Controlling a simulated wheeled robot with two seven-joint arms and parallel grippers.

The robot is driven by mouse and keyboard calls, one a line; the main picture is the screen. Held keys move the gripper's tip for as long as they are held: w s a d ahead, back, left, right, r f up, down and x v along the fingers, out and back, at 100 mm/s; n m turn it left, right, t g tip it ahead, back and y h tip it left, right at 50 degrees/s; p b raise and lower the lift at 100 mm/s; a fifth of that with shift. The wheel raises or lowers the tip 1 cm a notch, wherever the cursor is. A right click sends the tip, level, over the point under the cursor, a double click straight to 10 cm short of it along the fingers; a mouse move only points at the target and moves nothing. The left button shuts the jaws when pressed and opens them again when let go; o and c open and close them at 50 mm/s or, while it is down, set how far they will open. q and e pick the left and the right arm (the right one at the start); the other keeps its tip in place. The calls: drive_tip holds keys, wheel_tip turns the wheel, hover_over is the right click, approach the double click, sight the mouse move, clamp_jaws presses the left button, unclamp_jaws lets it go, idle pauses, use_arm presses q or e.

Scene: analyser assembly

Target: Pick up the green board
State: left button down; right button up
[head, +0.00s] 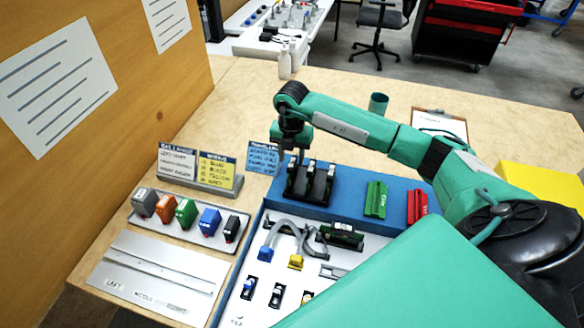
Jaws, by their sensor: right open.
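A dark green board-like part (341,236) lies on the white panel (347,262), in the blue-edged work area. A brighter green block (376,200) stands on the blue surface, left of a red one. I cannot tell for certain which is the green board. My right gripper (293,158) points down behind and above a black rack-like holder (312,184), up and left of both green parts. It is open, and nothing shows between its fingers, though they are small and partly hidden. My left gripper is not in view.
A tray (203,243) with several coloured blocks sits at the left, behind a metal rail plate (160,276). Small signs (197,170) stand behind it. A red block (417,206) stands right of the green one. My right arm covers the right side.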

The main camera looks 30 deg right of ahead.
sight(292, 182)
drive_tip(key=shift+f, duration=0.65)
drive_tip(key=shift+f+p, duration=0.35)
wheel_tip(292, 182, down, 4)
drive_tip(key=shift+s+r+p, duration=0.15)
drive_tip(key=shift+r+p, duration=0.05)
drive_tip(key=shift+p, duration=0.3)
drive_tip(key=shift+f, duration=0.4)
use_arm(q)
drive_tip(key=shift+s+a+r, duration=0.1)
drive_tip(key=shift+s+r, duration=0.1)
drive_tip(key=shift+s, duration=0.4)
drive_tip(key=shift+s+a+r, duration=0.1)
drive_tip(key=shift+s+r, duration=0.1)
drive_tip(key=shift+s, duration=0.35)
use_arm(e)
drive_tip(key=shift+c, duration=0.4)
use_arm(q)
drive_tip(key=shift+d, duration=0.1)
use_arm(e)
clamp_jaws()
